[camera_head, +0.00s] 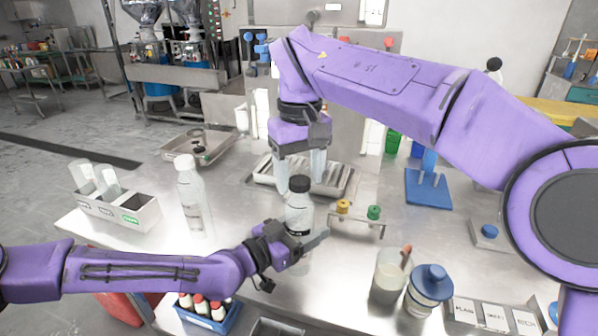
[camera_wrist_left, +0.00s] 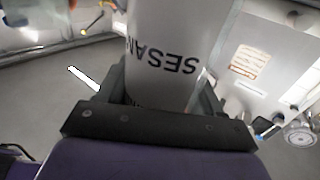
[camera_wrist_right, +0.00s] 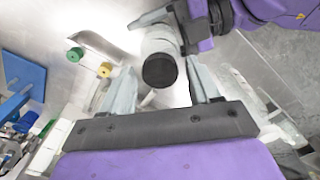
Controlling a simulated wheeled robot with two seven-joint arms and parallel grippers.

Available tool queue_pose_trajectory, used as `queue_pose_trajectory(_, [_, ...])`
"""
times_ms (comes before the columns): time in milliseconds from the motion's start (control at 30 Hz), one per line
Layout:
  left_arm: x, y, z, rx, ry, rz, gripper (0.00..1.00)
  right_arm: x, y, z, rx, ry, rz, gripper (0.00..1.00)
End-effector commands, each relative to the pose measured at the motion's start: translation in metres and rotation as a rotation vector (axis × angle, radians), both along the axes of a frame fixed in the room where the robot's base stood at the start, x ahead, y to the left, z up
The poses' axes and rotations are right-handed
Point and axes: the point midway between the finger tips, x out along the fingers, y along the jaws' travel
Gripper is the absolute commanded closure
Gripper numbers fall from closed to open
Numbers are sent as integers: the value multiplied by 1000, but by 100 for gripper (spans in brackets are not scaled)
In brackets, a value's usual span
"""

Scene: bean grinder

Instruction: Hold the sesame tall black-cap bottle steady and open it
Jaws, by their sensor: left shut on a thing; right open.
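The sesame bottle (camera_head: 298,212) is tall and clear with a black cap (camera_head: 299,184), and it stands upright near the middle of the table. Its SESAME label (camera_wrist_left: 165,65) fills the left wrist view. My left gripper (camera_head: 303,240) is shut on the bottle's lower body from the left. My right gripper (camera_head: 301,172) points down from above, its fingers open around the space just above the cap. In the right wrist view the black cap (camera_wrist_right: 160,71) lies between the open fingers, a little beyond the tips, apart from them.
A white-capped bottle (camera_head: 190,198) stands to the left. A rack with yellow and green knobs (camera_head: 358,216) is close on the right. A metal tray (camera_head: 262,180) lies behind. A jar with a blue lid (camera_head: 428,289) and a cup (camera_head: 388,278) stand at front right.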

Motion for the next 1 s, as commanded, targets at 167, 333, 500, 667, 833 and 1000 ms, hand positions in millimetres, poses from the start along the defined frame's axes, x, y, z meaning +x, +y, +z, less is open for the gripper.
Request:
queue_pose_trajectory(167, [0,0,0,1,1,0,100,0,0,0,0,0,0,38])
queue_pose_trajectory(333, [0,0,0,0,0,0,100,0,0,0,-1,0,0,94])
queue_pose_trajectory(500, [0,0,0,0,0,0,100,0,0,0,-1,0,1,97])
queue_pose_trajectory(667, [0,0,0,0,0,0,100,0,0,0,1,0,156,97])
queue_pose_trajectory(833, [0,0,0,0,0,0,100,1,0,0,3,-1,663,98])
queue_pose_trajectory(1000, [0,0,0,0,0,0,100,1,0,0,2,-1,1215,98])
